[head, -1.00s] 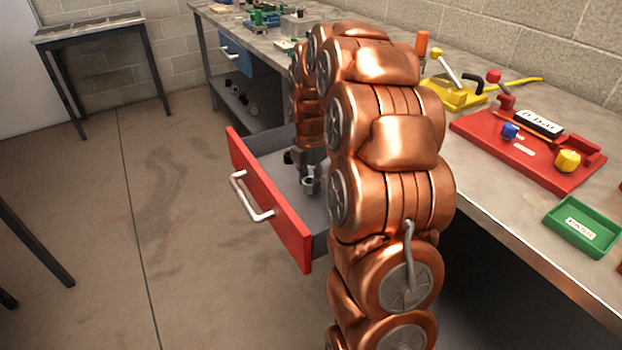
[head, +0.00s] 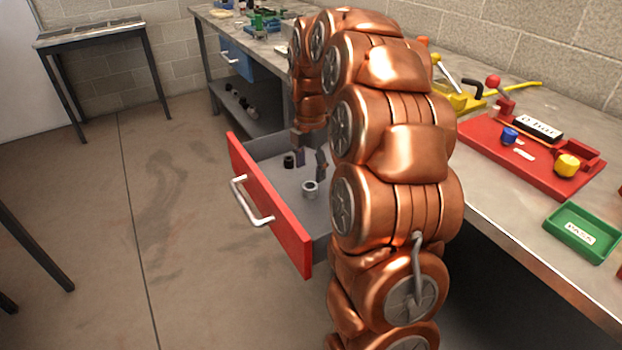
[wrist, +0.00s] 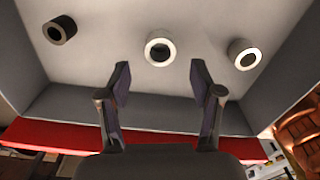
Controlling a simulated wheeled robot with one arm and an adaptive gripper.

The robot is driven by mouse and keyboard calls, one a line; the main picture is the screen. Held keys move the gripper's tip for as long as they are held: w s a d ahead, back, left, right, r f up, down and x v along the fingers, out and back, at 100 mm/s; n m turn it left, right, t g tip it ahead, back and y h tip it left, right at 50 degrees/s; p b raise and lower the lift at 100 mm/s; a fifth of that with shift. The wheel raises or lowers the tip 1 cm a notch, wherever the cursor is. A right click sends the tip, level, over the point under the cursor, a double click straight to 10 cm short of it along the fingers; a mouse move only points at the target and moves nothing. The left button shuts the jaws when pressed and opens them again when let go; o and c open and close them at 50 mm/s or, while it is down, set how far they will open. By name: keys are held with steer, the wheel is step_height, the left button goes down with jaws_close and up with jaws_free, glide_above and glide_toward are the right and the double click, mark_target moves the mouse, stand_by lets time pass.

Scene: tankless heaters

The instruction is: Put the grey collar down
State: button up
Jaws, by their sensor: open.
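The grey collar (head: 310,188) is a short light ring with a dark hole. It sits on the floor of the open red-fronted drawer (head: 272,205). In the wrist view a pale grey ring, which looks like this collar (wrist: 159,51), lies centred beyond the fingertips, apart from them. My gripper (head: 311,163) is open and empty above the drawer floor; both fingers (wrist: 161,80) show apart in the wrist view. A black collar (head: 289,161) stands farther back in the drawer.
The drawer walls surround my gripper closely. The bench (head: 480,225) carries a red tray (head: 560,175) and a green tray (head: 580,232).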

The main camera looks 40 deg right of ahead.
mark_target(310, 185)
step_height(310, 185, up, 6)
steer(key=shift+r, duration=0.15)
stand_by(0.6)
